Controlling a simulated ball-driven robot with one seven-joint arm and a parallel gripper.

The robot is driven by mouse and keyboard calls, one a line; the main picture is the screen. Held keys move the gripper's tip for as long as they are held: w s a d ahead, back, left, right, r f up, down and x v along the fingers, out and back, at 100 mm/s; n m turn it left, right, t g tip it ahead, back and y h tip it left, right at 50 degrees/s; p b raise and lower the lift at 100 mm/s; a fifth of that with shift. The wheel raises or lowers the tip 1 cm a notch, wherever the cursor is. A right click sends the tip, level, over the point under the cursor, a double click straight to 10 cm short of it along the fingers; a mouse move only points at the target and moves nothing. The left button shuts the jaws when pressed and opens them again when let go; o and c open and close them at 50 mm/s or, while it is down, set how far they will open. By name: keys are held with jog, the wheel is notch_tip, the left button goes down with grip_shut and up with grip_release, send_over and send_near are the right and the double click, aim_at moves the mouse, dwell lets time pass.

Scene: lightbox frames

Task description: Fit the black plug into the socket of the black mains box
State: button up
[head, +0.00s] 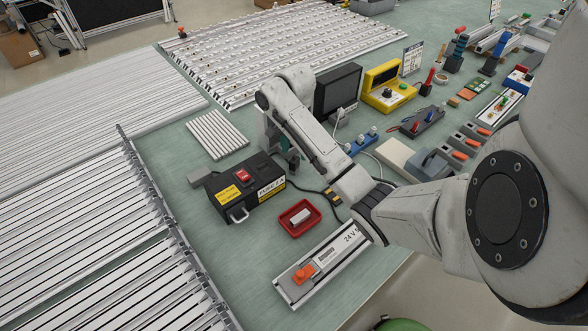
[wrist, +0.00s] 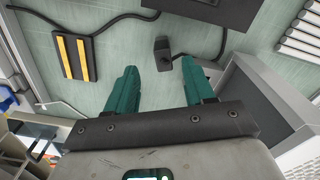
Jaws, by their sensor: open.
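The black mains box (head: 245,190), with a red switch and yellow labels, stands on the bench in the head view. My gripper (head: 286,155) is behind it, partly hidden by my arm. In the wrist view my gripper (wrist: 159,68) has its two teal fingers apart with nothing between them. The black plug (wrist: 163,48) stands on the bench just beyond the fingertips, between their lines, with a black cable beside it. The plug is hidden in the head view. The socket cannot be made out.
A grey box-like body (wrist: 265,95) rises close beside the right finger in the wrist view. A black block with yellow stripes (wrist: 75,56) lies at left. A red tray (head: 300,217) and a white ribbed panel (head: 216,134) lie near the mains box.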

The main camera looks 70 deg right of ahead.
aim_at(294, 158)
jog(key=shift+w+d+f+b, duration=0.1)
jog(key=shift+f+b, duration=0.7)
jog(key=shift+f, duration=0.15)
jog(key=shift+w+d+f+b, duration=0.1)
jog(key=shift+f+b, duration=0.7)
jog(key=shift+f, duration=0.15)
jog(key=shift+f+p, duration=0.4)
jog(key=shift+f, duration=0.5)
grip_shut()
